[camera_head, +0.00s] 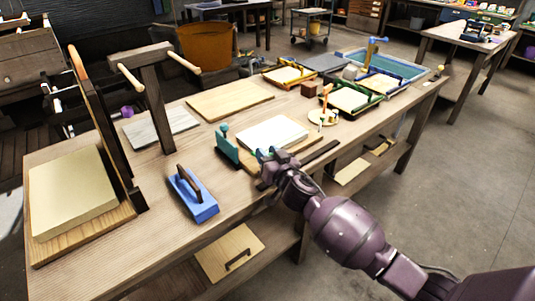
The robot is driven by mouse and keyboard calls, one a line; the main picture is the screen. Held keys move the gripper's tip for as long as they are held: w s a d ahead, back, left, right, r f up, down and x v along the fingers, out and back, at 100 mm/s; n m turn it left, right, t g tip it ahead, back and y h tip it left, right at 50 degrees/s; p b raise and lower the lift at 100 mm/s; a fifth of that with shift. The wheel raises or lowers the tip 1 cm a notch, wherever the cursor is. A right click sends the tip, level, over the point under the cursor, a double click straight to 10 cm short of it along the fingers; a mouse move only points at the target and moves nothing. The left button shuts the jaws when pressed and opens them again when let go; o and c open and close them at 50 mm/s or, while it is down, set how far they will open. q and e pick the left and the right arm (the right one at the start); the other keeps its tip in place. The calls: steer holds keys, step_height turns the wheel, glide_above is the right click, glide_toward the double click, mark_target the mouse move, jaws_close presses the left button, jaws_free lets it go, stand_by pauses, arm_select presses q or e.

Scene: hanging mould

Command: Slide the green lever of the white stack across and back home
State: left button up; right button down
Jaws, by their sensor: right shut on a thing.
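The white stack (272,133) lies flat on a wooden board near the front edge of the workbench. A teal-green upright piece (226,146) stands at the left end of that board. The green lever (265,153), a small teal part, shows at the front of the stack, partly hidden by my gripper. My right gripper (269,166) comes in from the lower right and is shut on the lever. The fingertips are small and dark here, so their exact hold is hard to see. My left gripper is not in view.
A blue block with a dark handle (194,194) stands left of my right gripper. A wooden T-shaped post (155,95) and a cream stack (72,190) stand further left. Several framed stacks and a blue tray (385,68) fill the bench's far right end. A bare board (230,99) lies behind.

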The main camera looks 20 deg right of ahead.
steer(key=w+d, duration=0.3)
steer(key=d, duration=0.5)
steer(key=w+d+b, duration=0.1)
steer(key=w+d, duration=0.2)
steer(key=d, duration=0.6)
steer(key=w+d+b, duration=0.1)
steer(key=w+d, duration=0.2)
steer(key=d, duration=0.5)
steer(key=shift+w+d+f, duration=0.1)
steer(key=shift+w+d, duration=0.05)
steer(key=shift+d, duration=0.15)
steer(key=shift+w+d, duration=0.1)
steer(key=shift+d, duration=0.25)
steer(key=shift+d+r, duration=0.2)
steer(key=shift+r, duration=0.05)
steer(key=shift+w, duration=0.1)
steer(key=c, duration=1.2)
jaws_free()
steer(key=o, duration=0.4)
steer(key=shift+d+f, duration=0.1)
steer(key=shift+d, duration=0.05)
